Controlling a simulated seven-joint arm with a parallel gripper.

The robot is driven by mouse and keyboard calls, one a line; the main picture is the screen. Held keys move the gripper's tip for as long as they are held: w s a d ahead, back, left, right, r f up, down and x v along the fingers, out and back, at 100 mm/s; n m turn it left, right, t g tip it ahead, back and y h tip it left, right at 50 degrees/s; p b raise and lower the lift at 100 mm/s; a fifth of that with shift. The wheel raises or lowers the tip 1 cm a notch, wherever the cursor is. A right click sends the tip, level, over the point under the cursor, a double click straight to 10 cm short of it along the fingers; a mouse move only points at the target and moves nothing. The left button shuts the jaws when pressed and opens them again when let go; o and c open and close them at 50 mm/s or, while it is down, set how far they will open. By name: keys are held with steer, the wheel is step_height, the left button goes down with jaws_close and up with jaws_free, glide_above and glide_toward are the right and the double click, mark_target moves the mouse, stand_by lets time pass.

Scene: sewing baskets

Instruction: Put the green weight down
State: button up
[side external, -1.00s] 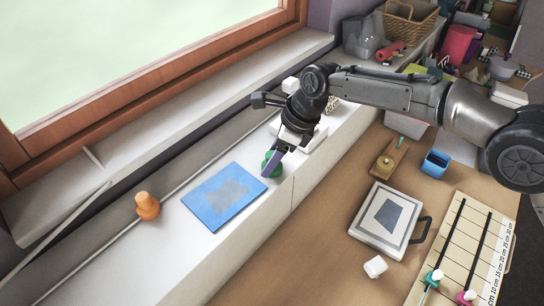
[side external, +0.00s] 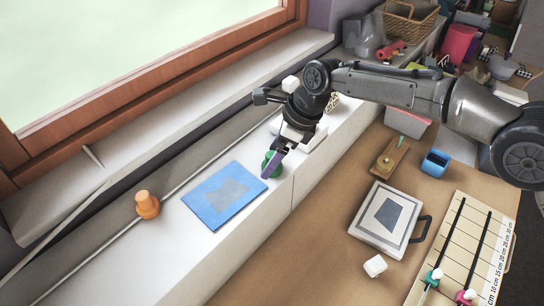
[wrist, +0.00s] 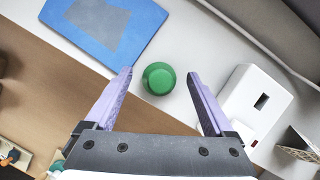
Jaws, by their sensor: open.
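The green weight (wrist: 159,79) is on the white ledge (wrist: 182,40), and in the wrist view it lies between and a little beyond my gripper's fingertips. My gripper (wrist: 160,73) is open, with its two purple fingers apart and clear space on both sides of the weight. In the side view the weight (side external: 271,160) is partly hidden behind a purple finger of my gripper (side external: 270,168). I cannot tell the gap in height between the fingers and the weight.
A blue mat (side external: 206,213) with a grey patch lies beside the weight on the ledge. A white box-like device (wrist: 254,103) stands on the other side. An orange weight-like piece (side external: 148,204) stands farther left. A wooden desk (side external: 290,262) lies below the ledge.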

steer(key=v, duration=1.1)
steer(key=shift+r, duration=0.15)
steer(key=s+d+r+n+t+h, duration=0.1)
steer(key=s+d+r+n, duration=0.25)
steer(key=d, duration=0.55)
steer(key=s+d+r+n+t, duration=0.1)
steer(key=s+d+r+n, duration=0.25)
steer(key=d, duration=0.45)
steer(key=s+d+r+n+t+h, duration=0.1)
steer(key=s+d+r+n, duration=0.25)
steer(key=d, duration=0.55)
steer(key=s+d+f+n, duration=0.2)
steer(key=s+d+n, duration=0.1)
steer(key=s+d, duration=0.2)
steer(key=s+d+f+n+h, duration=0.1)
steer(key=s+d+f+n, duration=0.2)
steer(key=s, duration=0.6)
steer(key=s+d+f+n+t+h, duration=0.1)
steer(key=s+d+f+n, duration=0.1)
steer(key=s+d+n, duration=0.3)
steer(key=s+d, duration=0.2)
steer(key=s, duration=0.1)
steer(key=shift+f, duration=0.3)
